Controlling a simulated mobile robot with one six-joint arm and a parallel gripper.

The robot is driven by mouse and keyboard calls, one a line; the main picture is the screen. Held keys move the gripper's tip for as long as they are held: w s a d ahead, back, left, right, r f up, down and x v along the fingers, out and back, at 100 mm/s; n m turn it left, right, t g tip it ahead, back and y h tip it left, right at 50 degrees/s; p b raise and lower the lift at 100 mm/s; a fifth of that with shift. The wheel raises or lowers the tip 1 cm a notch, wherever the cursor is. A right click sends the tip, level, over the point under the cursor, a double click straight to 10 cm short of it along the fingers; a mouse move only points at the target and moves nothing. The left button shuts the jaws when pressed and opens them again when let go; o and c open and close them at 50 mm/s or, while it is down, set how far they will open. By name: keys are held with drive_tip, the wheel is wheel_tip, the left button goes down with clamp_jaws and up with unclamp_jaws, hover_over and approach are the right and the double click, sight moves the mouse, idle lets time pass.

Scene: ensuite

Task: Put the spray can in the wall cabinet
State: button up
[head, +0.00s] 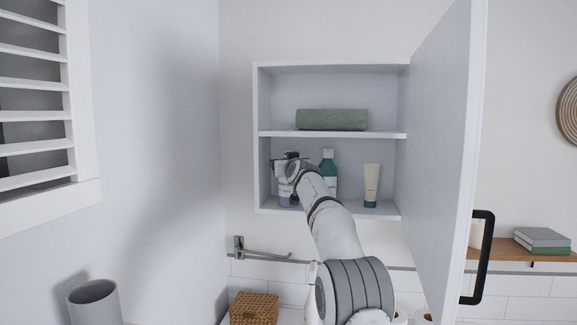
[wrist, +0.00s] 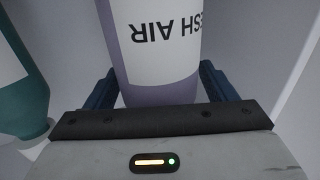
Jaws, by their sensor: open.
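The spray can (wrist: 160,88), purple with a white label reading "SH AIR", stands upright on the lower shelf at the left of the wall cabinet (head: 263,140). In the head view the can (head: 285,194) is partly hidden by my gripper (head: 288,158). In the wrist view my gripper (wrist: 162,88) is open, with one dark finger on each side of the can. I cannot tell whether the fingers touch it. The cabinet door (head: 440,150) is swung open to the right.
A teal bottle (head: 328,175) stands close to the can, and a cream tube (head: 371,185) stands farther right. A rolled green towel (head: 332,120) lies on the upper shelf. A towel bar (head: 262,253) and wicker basket (head: 254,308) are below.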

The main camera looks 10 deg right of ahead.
drive_tip(key=shift+s, duration=0.1)
drive_tip(key=s+d+b, duration=0.1)
drive_tip(key=s+b, duration=0.8)
drive_tip(key=s, duration=0.2)
drive_tip(key=shift+s, duration=0.4)
drive_tip(key=s+f+g, duration=0.5)
drive_tip(key=s+f, duration=0.8)
drive_tip(key=s, duration=0.3)
drive_tip(key=s+f+g, duration=0.5)
drive_tip(key=s+f, duration=0.9)
drive_tip(key=s, duration=0.3)
drive_tip(key=s+f+g+h, duration=0.1)
drive_tip(key=s+f+g, duration=0.4)
drive_tip(key=s+f, duration=0.8)
drive_tip(key=s, duration=0.3)
drive_tip(key=shift+s+d+f+m, duration=0.2)
drive_tip(key=shift+d+f+m, duration=0.1)
drive_tip(key=shift+d+m, duration=0.1)
